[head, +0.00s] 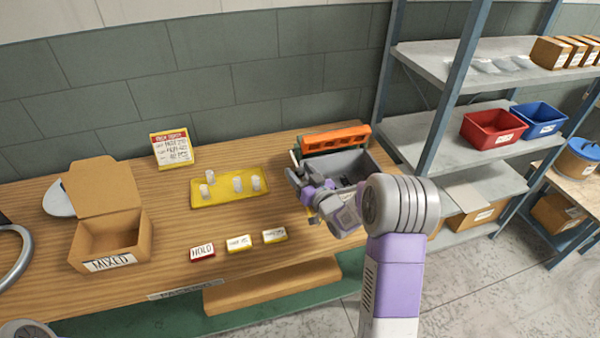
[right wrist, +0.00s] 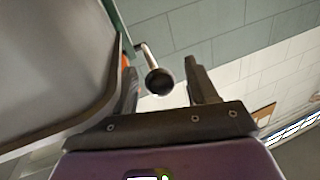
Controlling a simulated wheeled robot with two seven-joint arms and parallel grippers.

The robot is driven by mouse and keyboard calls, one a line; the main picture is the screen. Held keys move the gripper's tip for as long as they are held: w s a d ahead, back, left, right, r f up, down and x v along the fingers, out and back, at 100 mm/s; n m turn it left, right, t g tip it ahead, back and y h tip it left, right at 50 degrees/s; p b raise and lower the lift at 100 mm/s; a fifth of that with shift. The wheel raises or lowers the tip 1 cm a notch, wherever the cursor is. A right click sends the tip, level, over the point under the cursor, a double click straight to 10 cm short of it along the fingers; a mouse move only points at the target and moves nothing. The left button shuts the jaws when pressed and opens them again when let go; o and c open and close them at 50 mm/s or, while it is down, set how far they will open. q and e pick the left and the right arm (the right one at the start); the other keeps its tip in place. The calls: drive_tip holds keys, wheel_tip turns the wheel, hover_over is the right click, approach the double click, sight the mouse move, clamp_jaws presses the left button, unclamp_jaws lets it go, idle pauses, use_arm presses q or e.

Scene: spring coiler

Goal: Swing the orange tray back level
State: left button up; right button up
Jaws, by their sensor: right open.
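The orange tray (head: 335,138) is a long slotted piece at the back edge of a grey bin (head: 372,164) on the bench's right side. I cannot tell its exact tilt. Only a sliver of orange (right wrist: 124,62) shows in the right wrist view. My right gripper (head: 303,186) is at the bin's left side, partly hiding it. In the right wrist view the gripper (right wrist: 161,72) is open, with a dark round knob (right wrist: 159,82) on a bent metal rod (right wrist: 142,52) showing between its fingers. I cannot tell whether they touch it. My left gripper is not in view.
A yellow tray (head: 205,202) with several small pale pieces lies left of the bin. An open cardboard box (head: 130,237) marked MIXED stands farther left. Small labels, including a red HOLD label (head: 202,252), lie in front. A shelf rack (head: 455,120) stands right.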

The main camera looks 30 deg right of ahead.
drive_tip(key=shift+w, duration=0.15)
clamp_jaws()
idle(0.4)
